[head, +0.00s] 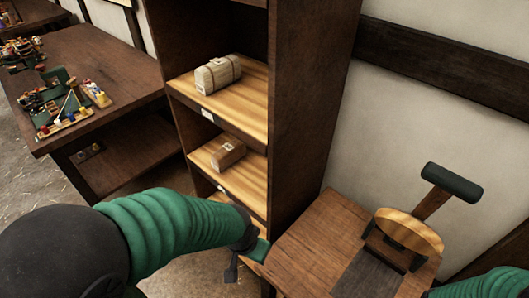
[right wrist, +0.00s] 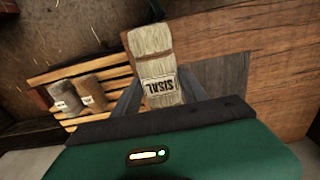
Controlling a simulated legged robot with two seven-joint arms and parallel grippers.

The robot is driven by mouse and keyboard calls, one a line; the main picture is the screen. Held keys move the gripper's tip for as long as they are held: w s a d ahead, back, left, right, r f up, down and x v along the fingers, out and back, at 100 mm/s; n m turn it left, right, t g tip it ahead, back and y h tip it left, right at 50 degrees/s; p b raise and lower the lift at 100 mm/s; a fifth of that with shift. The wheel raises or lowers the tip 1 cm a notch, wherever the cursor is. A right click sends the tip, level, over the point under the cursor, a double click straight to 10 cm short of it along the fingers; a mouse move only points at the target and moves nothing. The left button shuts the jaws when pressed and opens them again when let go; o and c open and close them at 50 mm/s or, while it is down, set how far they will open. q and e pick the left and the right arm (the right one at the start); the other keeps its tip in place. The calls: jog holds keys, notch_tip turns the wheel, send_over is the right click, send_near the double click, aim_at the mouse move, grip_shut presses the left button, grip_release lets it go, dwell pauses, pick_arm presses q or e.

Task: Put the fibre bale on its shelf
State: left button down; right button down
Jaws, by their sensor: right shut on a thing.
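A pale fibre bale (right wrist: 152,48) with a dark band and a label reading SISAL, upside down in the picture, is between the fingers of my right gripper (right wrist: 158,88) in the right wrist view. The gripper is shut on it. In the head view this bale and my right gripper are out of frame. A tall dark wooden shelf unit (head: 312,90) stands in the middle of the head view. My left gripper (head: 245,262) is low in front of the unit, seen partly, and its opening is unclear.
A strapped bale (head: 218,74) lies on the upper visible shelf and a brown bale (head: 228,153) on the one below. Two labelled bales (right wrist: 66,97) lie on slats in the wrist view. A cluttered workbench (head: 100,62) stands left; a wooden stand (head: 315,235) stands right.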

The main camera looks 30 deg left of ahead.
jog(key=shift+r, duration=0.1)
dwell(0.4)
jog(key=w+a+r+n+p, duration=0.1)
jog(key=w+r+p, duration=0.2)
jog(key=r, duration=0.5)
jog(key=w+a+r+n+p, duration=0.1)
jog(key=w+r+p, duration=0.3)
jog(key=r, duration=0.5)
jog(key=shift+w+n+p, duration=0.2)
jog(key=shift+n+p, duration=0.4)
jog(key=shift+p, duration=0.25)
